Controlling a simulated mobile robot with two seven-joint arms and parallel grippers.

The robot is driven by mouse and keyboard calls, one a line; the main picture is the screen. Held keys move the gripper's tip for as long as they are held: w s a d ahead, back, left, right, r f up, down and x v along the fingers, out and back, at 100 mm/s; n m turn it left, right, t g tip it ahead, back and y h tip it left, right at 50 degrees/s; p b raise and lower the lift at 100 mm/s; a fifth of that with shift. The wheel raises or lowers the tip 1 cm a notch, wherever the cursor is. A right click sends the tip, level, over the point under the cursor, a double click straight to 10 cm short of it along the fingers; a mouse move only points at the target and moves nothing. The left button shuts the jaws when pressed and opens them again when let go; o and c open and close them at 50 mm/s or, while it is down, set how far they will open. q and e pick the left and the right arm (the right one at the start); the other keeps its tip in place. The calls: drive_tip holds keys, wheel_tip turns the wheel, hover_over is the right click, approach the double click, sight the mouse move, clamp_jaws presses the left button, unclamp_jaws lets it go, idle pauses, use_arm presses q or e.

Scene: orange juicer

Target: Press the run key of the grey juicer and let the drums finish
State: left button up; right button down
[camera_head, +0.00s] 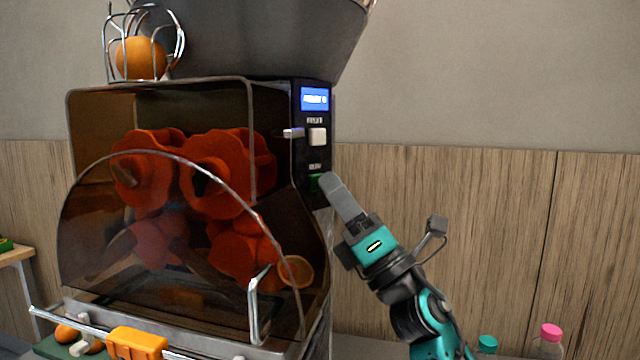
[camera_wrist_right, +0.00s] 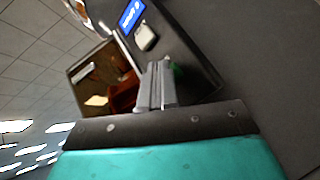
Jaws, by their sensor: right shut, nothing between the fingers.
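The grey juicer (camera_head: 290,215) fills the left half of the head view, with orange-red drums (camera_head: 215,175) behind a tinted clear cover. Its dark control panel (camera_head: 312,150) has a lit blue display, a white key (camera_head: 317,136) and a green key (camera_head: 316,182) lower down. My right gripper (camera_head: 328,182) is shut and empty, its tips at the green key and partly covering it. In the right wrist view the closed fingers (camera_wrist_right: 155,85) point at the panel beside the green key (camera_wrist_right: 177,69). I cannot tell whether they touch it. My left gripper is not in view.
An orange (camera_head: 141,58) sits in a wire basket on top of the juicer. A cut orange piece (camera_head: 297,271) shows behind the cover. Bottles with pink (camera_head: 551,332) and teal (camera_head: 487,341) caps stand at the lower right. A bar with an orange-yellow block (camera_head: 137,344) crosses the front.

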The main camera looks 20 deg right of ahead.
idle(0.6)
drive_tip(key=shift+s+d, duration=0.25)
drive_tip(key=shift+s, duration=0.45)
drive_tip(key=shift+s+d+p, duration=0.1)
drive_tip(key=shift+s+d, duration=0.25)
drive_tip(key=shift+s, duration=0.45)
drive_tip(key=shift+s+d+p, duration=0.15)
drive_tip(key=shift+s+d, duration=0.15)
drive_tip(key=shift+s, duration=0.45)
drive_tip(key=shift+s+d+p, duration=0.1)
drive_tip(key=shift+s+d, duration=0.25)
drive_tip(key=shift+s, duration=0.45)
drive_tip(key=shift+w+f+h, duration=0.1)
drive_tip(key=shift+h, duration=0.2)
